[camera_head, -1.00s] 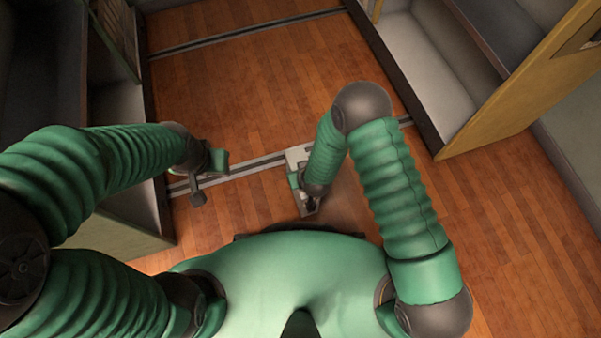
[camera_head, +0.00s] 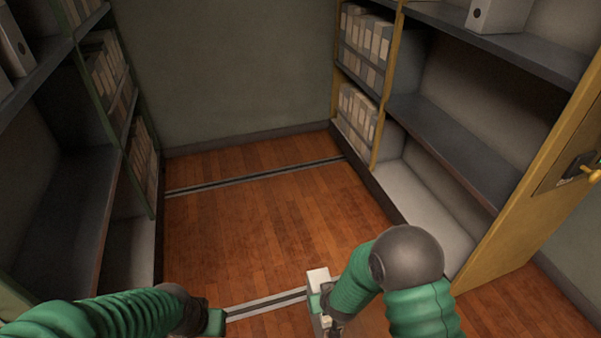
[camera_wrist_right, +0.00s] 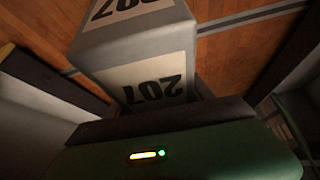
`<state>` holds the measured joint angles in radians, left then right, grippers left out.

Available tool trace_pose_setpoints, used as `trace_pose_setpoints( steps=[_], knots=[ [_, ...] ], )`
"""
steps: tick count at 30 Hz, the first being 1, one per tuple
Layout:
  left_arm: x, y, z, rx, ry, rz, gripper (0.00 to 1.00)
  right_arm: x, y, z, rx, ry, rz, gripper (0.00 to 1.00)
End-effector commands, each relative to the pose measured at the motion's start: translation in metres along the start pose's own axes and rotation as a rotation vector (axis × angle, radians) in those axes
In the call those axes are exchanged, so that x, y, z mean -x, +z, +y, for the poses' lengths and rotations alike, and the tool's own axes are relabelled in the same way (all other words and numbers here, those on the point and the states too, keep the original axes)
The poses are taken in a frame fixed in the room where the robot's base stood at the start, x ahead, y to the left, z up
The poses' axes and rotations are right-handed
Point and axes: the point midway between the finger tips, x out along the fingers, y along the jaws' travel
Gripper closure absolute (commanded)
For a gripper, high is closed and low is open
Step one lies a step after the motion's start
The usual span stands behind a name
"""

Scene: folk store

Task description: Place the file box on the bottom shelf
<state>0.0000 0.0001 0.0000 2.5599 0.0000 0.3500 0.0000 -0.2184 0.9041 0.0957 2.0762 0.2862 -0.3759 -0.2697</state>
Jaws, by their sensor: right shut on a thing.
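The file box, grey with white labels reading "207", fills the upper middle of the right wrist view (camera_wrist_right: 135,52). My right gripper (camera_wrist_right: 165,118) is shut on it. In the head view the box's pale top (camera_head: 318,276) shows at the lower middle, beside my right gripper (camera_head: 325,312), above the floor. The rest of the box is hidden or cut off by the frame. My left gripper (camera_head: 212,322) is at the lower edge and seems empty; its fingers are not clear. The right shelf unit's pale bottom shelf (camera_head: 425,212) is bare in its near part, right of the box.
A dark middle shelf (camera_head: 455,150) overhangs the right bottom shelf. A yellow end panel with a handle (camera_head: 540,190) bounds it on the near side. Several binders (camera_head: 358,112) fill the far bay. A left shelf unit (camera_head: 60,215) faces it. The wooden floor (camera_head: 260,235) between is clear.

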Motion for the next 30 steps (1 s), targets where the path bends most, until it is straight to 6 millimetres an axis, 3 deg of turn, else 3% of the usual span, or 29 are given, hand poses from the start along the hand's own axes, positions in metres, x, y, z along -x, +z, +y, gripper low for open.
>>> trace_pose_setpoints(
  steps=[1,6,15,26,30],
  knots=[
    [0.004,-0.001,0.000,0.000,0.000,0.000,0.64,0.017,-0.016,0.013,-0.015,0.011,0.012,1.00],
    [0.009,-0.002,0.000,0.000,0.000,0.000,0.64,0.068,-0.045,0.053,-0.066,0.044,0.010,1.00],
    [0.015,-0.004,0.000,0.000,0.000,0.000,0.64,0.139,-0.065,0.102,-0.147,0.082,0.005,1.00],
    [0.019,-0.004,0.000,0.000,0.000,0.000,0.64,0.185,-0.069,0.129,-0.205,0.101,0.002,1.00],
    [0.034,-0.008,0.000,0.000,0.000,0.000,0.64,0.199,-0.075,0.129,-0.206,0.101,0.000,1.00]
  ],
)
